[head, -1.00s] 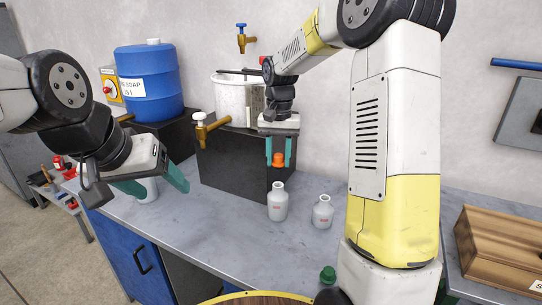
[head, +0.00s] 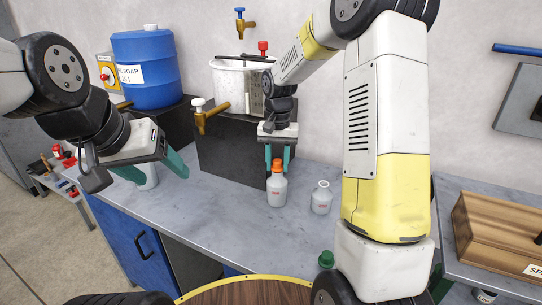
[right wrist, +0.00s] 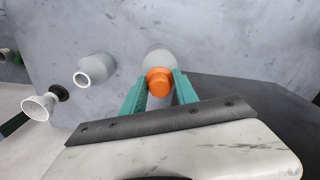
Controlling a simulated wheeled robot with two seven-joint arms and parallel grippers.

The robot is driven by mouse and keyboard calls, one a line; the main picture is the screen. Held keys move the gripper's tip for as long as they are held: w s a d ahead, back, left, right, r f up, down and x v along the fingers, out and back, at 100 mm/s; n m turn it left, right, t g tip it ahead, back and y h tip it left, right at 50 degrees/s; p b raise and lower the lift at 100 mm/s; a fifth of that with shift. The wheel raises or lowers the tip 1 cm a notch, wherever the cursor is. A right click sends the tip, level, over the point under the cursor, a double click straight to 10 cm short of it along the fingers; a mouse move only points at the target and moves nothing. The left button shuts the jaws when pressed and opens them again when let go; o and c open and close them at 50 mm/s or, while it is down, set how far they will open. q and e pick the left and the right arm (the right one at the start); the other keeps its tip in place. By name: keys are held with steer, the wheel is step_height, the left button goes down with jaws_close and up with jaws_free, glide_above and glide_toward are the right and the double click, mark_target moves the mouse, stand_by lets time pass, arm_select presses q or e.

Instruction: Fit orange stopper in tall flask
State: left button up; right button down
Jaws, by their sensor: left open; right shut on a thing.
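The orange stopper (head: 277,169) is between the teal fingers of my right gripper (head: 277,157), which is shut on it. The stopper is upright at the mouth of the tall white flask (head: 277,192), in line with its neck. How deep it sits cannot be told. In the right wrist view the stopper (right wrist: 158,80) covers the mouth of the tall flask (right wrist: 159,57), between the fingertips of my right gripper (right wrist: 158,88). My left gripper (head: 152,169) is open at the left part of the counter, with a white vessel (head: 149,180) by its fingers.
A shorter open flask (head: 321,198) stands right of the tall one. A green stopper (head: 326,259) lies nearer the front. A black block (head: 232,160) stands behind, carrying a white pot (head: 231,90). A wooden box (head: 490,240) is at the right. The counter's middle is clear.

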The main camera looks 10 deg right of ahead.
steer(key=c, duration=0.9)
jaws_free()
steer(key=shift+s+f, duration=0.2)
steer(key=shift+f, duration=0.25)
steer(key=shift+o, duration=0.2)
steer(key=shift+r, duration=0.1)
steer(key=r, duration=0.8)
steer(key=shift+w+r, duration=0.25)
steer(key=shift+s, duration=0.15)
